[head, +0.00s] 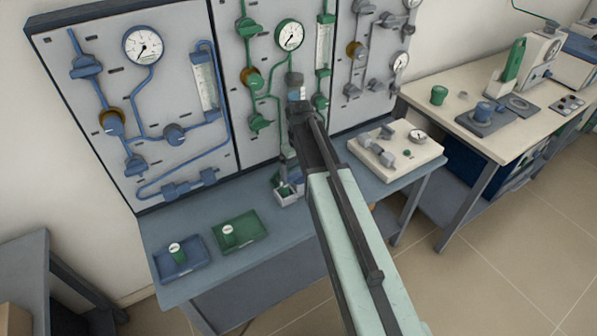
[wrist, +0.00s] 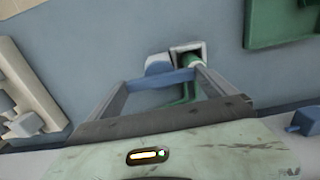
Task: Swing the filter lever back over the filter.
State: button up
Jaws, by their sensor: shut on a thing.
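My gripper (head: 297,108) is raised in front of the middle wall panel. In the wrist view my gripper (wrist: 160,82) has its two fingers closed against the ends of a short blue bar (wrist: 160,79), which looks like the filter lever. A rounded blue-and-white part (wrist: 158,64), perhaps the filter, shows just beyond the bar; whether they touch I cannot tell. In the head view a small blue-and-grey cylinder (head: 296,91) stands at the fingertips, below a grey cap. My arm hides the lower part of this spot, and the lever is not distinct there.
The panel (head: 265,75) carries green pipes and a gauge (head: 289,34). A small open box (head: 288,192) stands on the bench below. A blue tray (head: 196,268) and a green tray (head: 256,232) lie left of it; a white block (head: 425,150) with fittings lies right.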

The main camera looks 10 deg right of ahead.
aim_at(299, 173)
jog(key=shift+w, duration=0.15)
jog(key=o, duration=1)
jog(key=shift+r, duration=0.1)
notch_tip(299, 173, up, 8)
jog(key=p, duration=0.8)
jog(key=shift+f, duration=0.2)
jog(key=shift+s+a+m, duration=0.15)
jog(key=shift+s+m, duration=0.45)
jog(key=shift+s, duration=1.85)
jog(key=shift+s+a+m, duration=0.15)
jog(key=shift+s+m, duration=0.45)
jog(key=shift+s, duration=1.9)
jog(key=shift+s+a+m, duration=0.15)
jog(key=shift+s+m, duration=0.45)
jog(key=shift+s, duration=1.85)
